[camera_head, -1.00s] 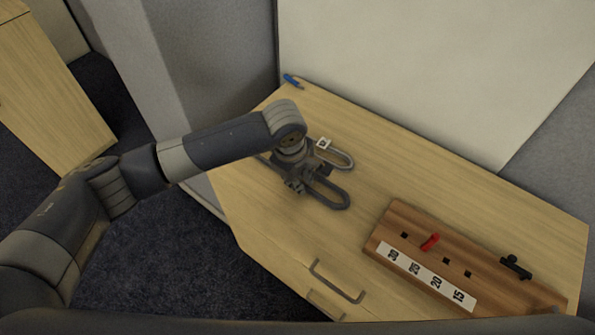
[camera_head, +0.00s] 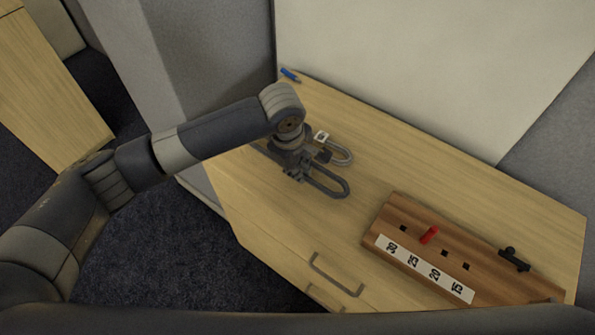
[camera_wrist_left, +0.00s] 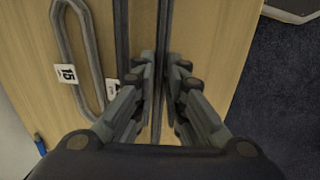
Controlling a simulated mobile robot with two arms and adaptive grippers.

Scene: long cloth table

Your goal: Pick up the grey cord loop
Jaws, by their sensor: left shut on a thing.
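My left gripper (camera_head: 297,173) is over the left part of the table. It is shut on one strand of a dark grey cord loop (camera_head: 344,190). In the left wrist view this strand (camera_wrist_left: 163,35) runs between the fingertips (camera_wrist_left: 160,82), and the loop's other strand (camera_wrist_left: 122,30) passes to the left. A second, lighter grey loop (camera_head: 347,156) with a white tag (camera_head: 321,137) lies beside it; it also shows in the left wrist view (camera_wrist_left: 65,35), its tag (camera_wrist_left: 67,74) reading 15. A second white tag (camera_wrist_left: 112,88) is partly hidden by the gripper. My right gripper is out of view.
A wooden board (camera_head: 440,232) with holes, a number strip, a red peg (camera_head: 429,235) and a black piece (camera_head: 514,259) lies to the right. A blue pen-like item (camera_head: 290,75) lies at the back left corner. Bare table (camera_head: 400,150) lies between. A wall rises behind.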

